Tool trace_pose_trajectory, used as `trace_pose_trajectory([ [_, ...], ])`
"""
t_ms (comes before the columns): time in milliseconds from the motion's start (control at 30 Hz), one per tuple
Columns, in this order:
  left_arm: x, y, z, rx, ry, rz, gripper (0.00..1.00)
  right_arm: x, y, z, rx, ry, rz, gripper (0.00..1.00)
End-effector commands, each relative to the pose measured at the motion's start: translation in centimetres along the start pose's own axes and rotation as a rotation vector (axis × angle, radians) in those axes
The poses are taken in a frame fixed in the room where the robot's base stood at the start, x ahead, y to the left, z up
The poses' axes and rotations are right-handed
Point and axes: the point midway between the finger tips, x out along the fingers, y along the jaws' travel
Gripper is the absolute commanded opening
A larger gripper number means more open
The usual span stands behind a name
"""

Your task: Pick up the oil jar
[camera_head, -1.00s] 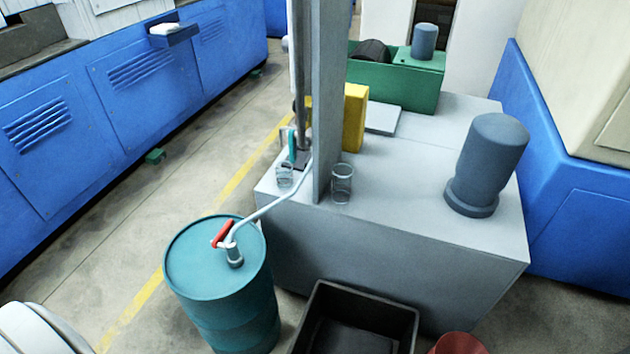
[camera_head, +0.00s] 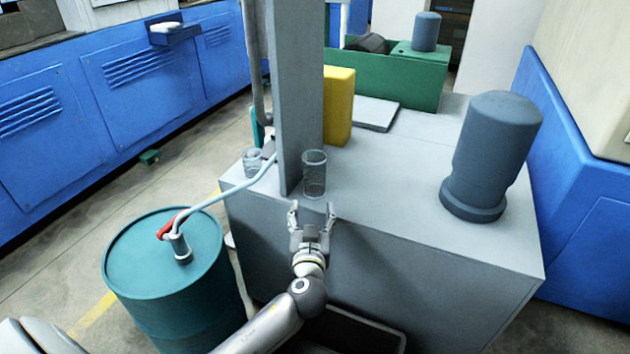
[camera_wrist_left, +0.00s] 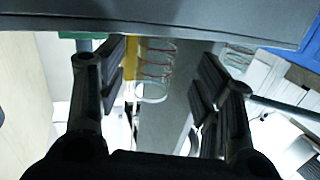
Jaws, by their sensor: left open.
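A clear glass jar (camera_head: 314,174) stands upright on the grey cabinet top, just right of the grey post. It also shows between the fingers in the left wrist view (camera_wrist_left: 154,72). A second clear jar (camera_head: 252,162) stands left of the post; the frames do not tell which is the oil jar. My left gripper (camera_head: 312,210) is open and empty at the cabinet's front edge, its fingers pointing at the nearer jar with a small gap. Its two fingers also show in the left wrist view (camera_wrist_left: 162,82). My right gripper is not in view.
The grey post (camera_head: 297,100) rises close beside the nearer jar. A teal drum (camera_head: 140,262) with a red-handled pump and hose stands at left. A yellow box (camera_head: 339,105) is behind. A blue-grey cylinder (camera_head: 492,155) stands at right, with clear cabinet top between.

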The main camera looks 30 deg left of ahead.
Motion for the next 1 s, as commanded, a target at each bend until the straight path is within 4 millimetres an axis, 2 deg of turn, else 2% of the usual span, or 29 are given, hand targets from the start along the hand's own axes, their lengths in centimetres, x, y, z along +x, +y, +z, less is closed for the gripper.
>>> trace_pose_trajectory([
  [100,0.5,0.1,-1.8,-0.034,0.06,-0.004,0.6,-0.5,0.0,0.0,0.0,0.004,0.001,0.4],
  [233,2.2,0.1,-2.6,-0.04,0.075,-0.005,0.6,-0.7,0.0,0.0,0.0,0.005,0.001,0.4],
  [400,4.8,0.1,-2.6,-0.039,0.072,-0.005,0.6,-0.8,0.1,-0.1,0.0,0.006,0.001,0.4],
  [667,6.6,0.1,-2.8,-0.039,0.07,-0.004,0.6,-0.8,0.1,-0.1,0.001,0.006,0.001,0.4],
  [900,9.9,0.0,-3.2,-0.038,0.069,-0.005,0.6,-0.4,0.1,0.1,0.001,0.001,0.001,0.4],
  [1000,10.7,0.0,-3.2,-0.039,0.068,-0.004,0.6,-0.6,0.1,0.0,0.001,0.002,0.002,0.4],
])
